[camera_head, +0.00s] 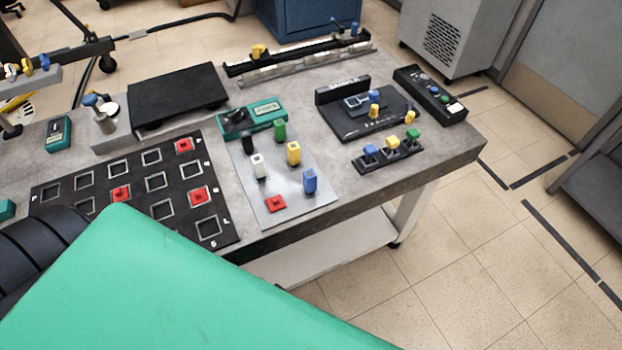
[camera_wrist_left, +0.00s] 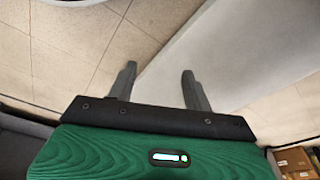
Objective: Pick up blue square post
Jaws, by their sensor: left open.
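The blue square post (camera_head: 310,181) stands upright near the front right corner of a grey metal plate (camera_head: 298,215) on the table. On the same plate are a green post (camera_head: 280,130), a yellow post (camera_head: 293,153), a white post (camera_head: 259,167), a black post (camera_head: 247,142) and a red square piece (camera_head: 277,203). My left gripper (camera_wrist_left: 158,82) is open and empty in the left wrist view, with floor tiles and a pale surface beyond it. The blue post is not in that view. My right gripper is not in view.
A black board (camera_head: 75,208) with square frames and several red pieces lies left of the plate. A green meter (camera_head: 252,117) sits behind the plate. A small rack (camera_head: 388,154) with coloured knobs stands to the right. The table's front edge is close to the blue post.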

